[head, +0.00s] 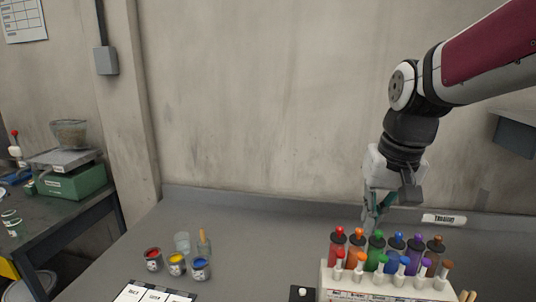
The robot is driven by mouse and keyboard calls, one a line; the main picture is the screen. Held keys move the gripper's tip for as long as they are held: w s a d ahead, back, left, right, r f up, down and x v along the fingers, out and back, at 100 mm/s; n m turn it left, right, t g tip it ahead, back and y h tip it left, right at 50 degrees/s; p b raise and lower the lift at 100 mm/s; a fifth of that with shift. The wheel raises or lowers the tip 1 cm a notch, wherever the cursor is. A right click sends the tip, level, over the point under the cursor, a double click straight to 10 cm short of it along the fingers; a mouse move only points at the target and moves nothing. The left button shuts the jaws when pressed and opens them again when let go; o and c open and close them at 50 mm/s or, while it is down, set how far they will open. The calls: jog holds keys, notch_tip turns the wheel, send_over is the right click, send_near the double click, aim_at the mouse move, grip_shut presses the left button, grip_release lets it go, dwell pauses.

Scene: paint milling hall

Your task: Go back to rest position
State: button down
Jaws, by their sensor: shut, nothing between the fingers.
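My gripper (376,212) hangs from my arm at the right of the head view, pointing down. It is shut with nothing held. It is just above and behind a white rack (345,280) of colored bottles with droppers, near the back of the grey bench (240,235). The bottles include a red one (337,250), a green one (377,252) and a purple one (414,256). I cannot tell whether the fingertips touch anything, as the bottle tops partly hide the area below them.
Red (153,260), yellow (177,264) and blue (200,269) paint pots stand left on the bench, by a clear cup (182,242) and a jar with a wooden handle (204,246). A green scale (70,180) sits on a side table. The bench's middle is clear.

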jog(key=s+n+t, duration=0.1)
jog(key=s+t, duration=0.2)
jog(key=s, duration=1.3)
jog(key=shift+s+r+h, duration=0.2)
jog(key=shift+r+h, duration=0.1)
jog(key=shift+r, duration=0.15)
